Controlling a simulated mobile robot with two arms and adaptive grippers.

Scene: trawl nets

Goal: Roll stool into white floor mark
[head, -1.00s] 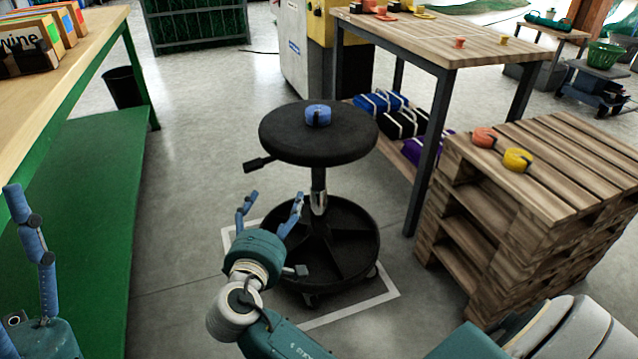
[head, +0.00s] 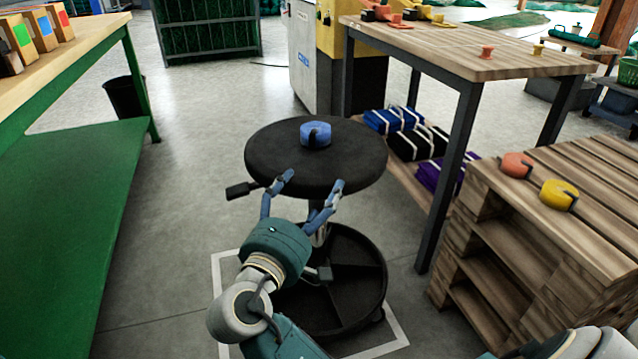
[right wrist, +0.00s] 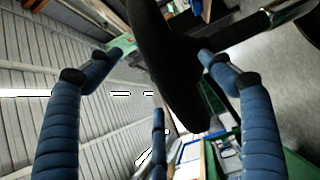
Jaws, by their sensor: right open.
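The stool has a round black seat (head: 350,165), a post and a black ring base (head: 376,285). It stands upright over the white floor mark (head: 215,292), a square outline. The base hides the mark's far right part, so I cannot tell whether all casters are inside. My right gripper (head: 314,180) is open at the near edge of the seat, its blue fingers spread. In the right wrist view the dark seat (right wrist: 170,65) shows edge-on between the fingers (right wrist: 160,58); contact is unclear. My left gripper is out of view.
A blue tape roll (head: 315,134) lies on the seat. A pallet stack (head: 590,200) and a wooden table (head: 470,60) stand to the right. A green bench (head: 60,190) is at left, with a black bin (head: 124,95). Floor between bench and stool is clear.

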